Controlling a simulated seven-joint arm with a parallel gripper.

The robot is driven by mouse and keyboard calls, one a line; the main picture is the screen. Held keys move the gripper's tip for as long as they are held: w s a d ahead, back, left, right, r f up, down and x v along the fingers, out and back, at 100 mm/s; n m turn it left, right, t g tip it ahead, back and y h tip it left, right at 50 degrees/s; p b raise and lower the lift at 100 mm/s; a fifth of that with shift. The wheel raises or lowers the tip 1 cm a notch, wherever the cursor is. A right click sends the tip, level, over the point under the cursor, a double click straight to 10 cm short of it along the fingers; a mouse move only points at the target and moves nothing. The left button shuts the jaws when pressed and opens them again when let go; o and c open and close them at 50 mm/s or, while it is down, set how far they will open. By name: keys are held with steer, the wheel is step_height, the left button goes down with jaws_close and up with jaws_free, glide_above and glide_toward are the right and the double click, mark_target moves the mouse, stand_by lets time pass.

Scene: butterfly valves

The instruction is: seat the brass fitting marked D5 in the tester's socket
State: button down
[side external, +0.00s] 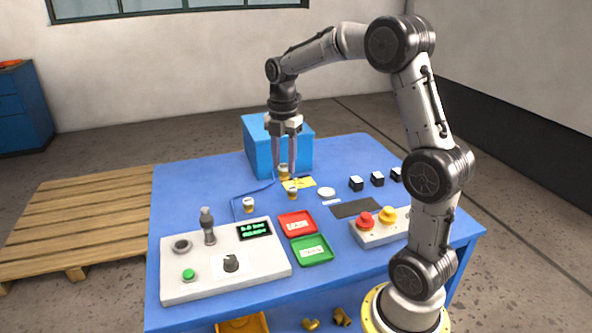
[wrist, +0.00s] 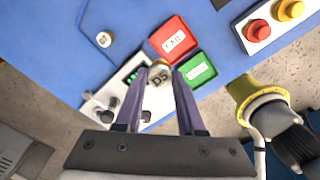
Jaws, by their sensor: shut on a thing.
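My gripper (side external: 284,160) is shut on a brass fitting with a white top (side external: 284,173), held above the blue table. In the wrist view the fitting (wrist: 160,74) sits between the fingertips and its top reads D5, turned around. The tester (side external: 222,281) is a grey console at the table's front left, with a lit green display (side external: 254,230). A dark ring that looks like its socket (side external: 182,245) is at its left, apart from the held fitting. In the wrist view the tester is partly hidden behind the fingers.
Other fittings stand on the table, one near the tester (side external: 249,205) and one below my gripper (side external: 293,193). A red tray (side external: 297,224) and a green tray (side external: 311,250) lie right of the tester. An upright grey post (side external: 207,226) rises from the tester. A blue box (side external: 262,150) stands behind.

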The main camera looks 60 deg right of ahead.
steer(key=w+a+f+n, duration=0.2)
steer(key=w+a, duration=0.6)
steer(key=w+a+f+n, duration=0.2)
steer(key=w+a+n, duration=0.1)
steer(key=w+a, duration=0.6)
steer(key=shift+n, duration=0.4)
steer(key=shift+w+a+f, duration=0.1)
steer(key=shift+a+f, duration=0.7)
steer(key=shift+f, duration=0.2)
steer(key=shift+s+a+f, duration=0.1)
steer(key=shift+a+f, duration=0.7)
steer(key=shift+f, duration=0.25)
steer(key=shift+w+a+f, duration=0.1)
steer(key=shift+a+f, duration=0.7)
steer(key=shift+f, duration=0.2)
steer(key=shift+f, duration=1)
steer(key=shift+c, duration=0.2)
jaws_free()
steer(key=shift+r, duration=0.1)
